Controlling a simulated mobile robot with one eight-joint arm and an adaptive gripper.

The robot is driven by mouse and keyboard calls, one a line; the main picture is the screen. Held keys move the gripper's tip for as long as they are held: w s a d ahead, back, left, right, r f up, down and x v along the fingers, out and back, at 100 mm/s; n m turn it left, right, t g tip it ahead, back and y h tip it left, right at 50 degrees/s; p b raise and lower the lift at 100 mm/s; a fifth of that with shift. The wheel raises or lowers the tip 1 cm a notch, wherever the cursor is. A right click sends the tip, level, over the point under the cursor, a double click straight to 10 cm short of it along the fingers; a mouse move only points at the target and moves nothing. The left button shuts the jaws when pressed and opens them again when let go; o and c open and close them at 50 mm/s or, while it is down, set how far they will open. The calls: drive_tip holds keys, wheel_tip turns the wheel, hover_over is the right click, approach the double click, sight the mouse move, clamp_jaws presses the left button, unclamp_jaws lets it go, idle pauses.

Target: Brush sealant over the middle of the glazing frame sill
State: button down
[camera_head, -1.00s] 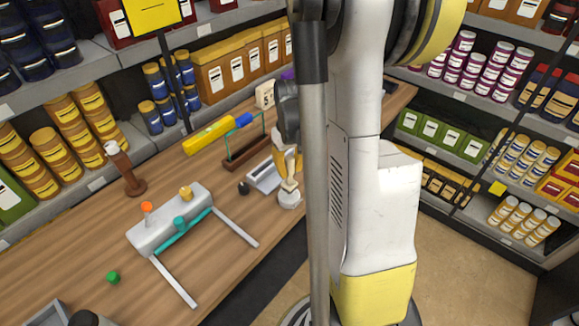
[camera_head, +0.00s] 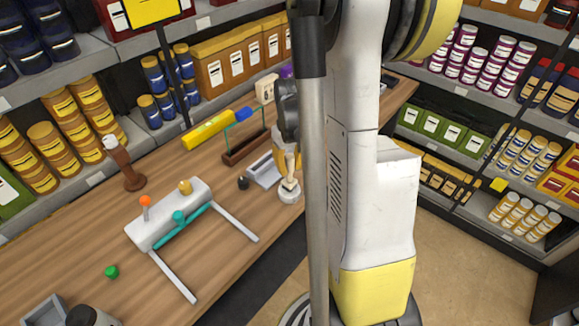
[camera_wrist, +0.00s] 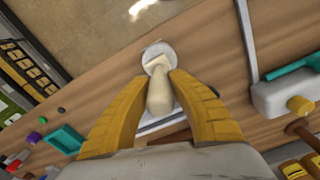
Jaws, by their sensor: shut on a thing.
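A cream-coloured brush handle (camera_wrist: 160,95) stands at a round white base (camera_wrist: 159,55). In the head view the handle (camera_head: 289,180) and base (camera_head: 290,195) are near the bench's front edge. My yellow-fingered gripper (camera_wrist: 161,82) is shut on the handle from both sides. In the head view my gripper (camera_head: 290,157) is partly hidden by a grey pole. The bristles cannot be made out. The glazing frame seems to be the brown sill (camera_head: 247,149) with a thin green upright frame, behind and left of the brush. Its middle looks bare.
A grey tray (camera_head: 264,171) and a small dark knob (camera_head: 243,183) lie between brush and sill. A white block with a teal bar (camera_head: 170,215) and two rails is at left. A yellow level-like bar (camera_head: 208,131) lies behind. Stocked shelves surround the wooden bench.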

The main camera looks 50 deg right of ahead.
sight(290, 155)
drive_tip(key=shift+f+b, duration=0.55)
drive_tip(key=shift+b, duration=0.05)
idle(1.4)
drive_tip(key=shift+r+p, duration=2.45)
drive_tip(key=shift+r, duration=1.1)
